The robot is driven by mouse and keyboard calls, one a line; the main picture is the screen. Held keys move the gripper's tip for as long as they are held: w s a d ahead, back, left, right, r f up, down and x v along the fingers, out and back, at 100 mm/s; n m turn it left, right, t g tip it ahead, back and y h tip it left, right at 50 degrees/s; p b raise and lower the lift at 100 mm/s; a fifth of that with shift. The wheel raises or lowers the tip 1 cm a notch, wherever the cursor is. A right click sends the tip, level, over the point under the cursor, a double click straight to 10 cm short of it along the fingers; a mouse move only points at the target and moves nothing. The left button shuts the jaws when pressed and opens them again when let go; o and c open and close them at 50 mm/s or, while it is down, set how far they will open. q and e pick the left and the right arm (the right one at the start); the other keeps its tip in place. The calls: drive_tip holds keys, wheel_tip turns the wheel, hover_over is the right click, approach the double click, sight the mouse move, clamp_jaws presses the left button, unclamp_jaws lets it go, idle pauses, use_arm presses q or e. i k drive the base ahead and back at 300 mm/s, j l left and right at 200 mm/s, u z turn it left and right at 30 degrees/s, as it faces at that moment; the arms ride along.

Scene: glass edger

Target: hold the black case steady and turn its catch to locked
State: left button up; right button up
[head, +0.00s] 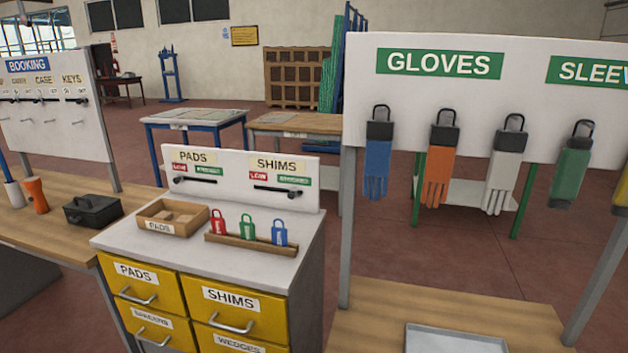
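The black case (92,210) sits closed on the wooden bench (60,232) at the left, beside an orange cup. It is small, with a handle-like shape on its lid. Its catch is too small to make out, so I cannot tell how it is set. Neither of my grippers is in the head view, and nothing is touching the case.
An orange cup (36,195) stands left of the case. To its right, a drawer cabinet (215,245) carries a wooden pads tray (172,217) and several coloured tags in a rack (250,245). A glove board (540,100) stands at right above a bench with a grey tray (455,340).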

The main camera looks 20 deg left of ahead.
sight(78, 218)
drive_tip(key=i+j, duration=0.1)
drive_tip(key=j, duration=0.65)
drive_tip(key=i+j, duration=0.1)
drive_tip(key=j, duration=0.6)
drive_tip(key=i+j, duration=0.1)
drive_tip(key=j, duration=0.65)
drive_tip(key=i+j, duration=0.15)
drive_tip(key=j, duration=0.55)
drive_tip(key=i+j, duration=0.1)
drive_tip(key=j, duration=0.65)
drive_tip(key=i+j, duration=0.1)
drive_tip(key=j, duration=0.6)
drive_tip(key=i+j, duration=0.1)
drive_tip(key=j, duration=0.65)
drive_tip(key=i+j, duration=0.1)
drive_tip(key=j, duration=0.6)
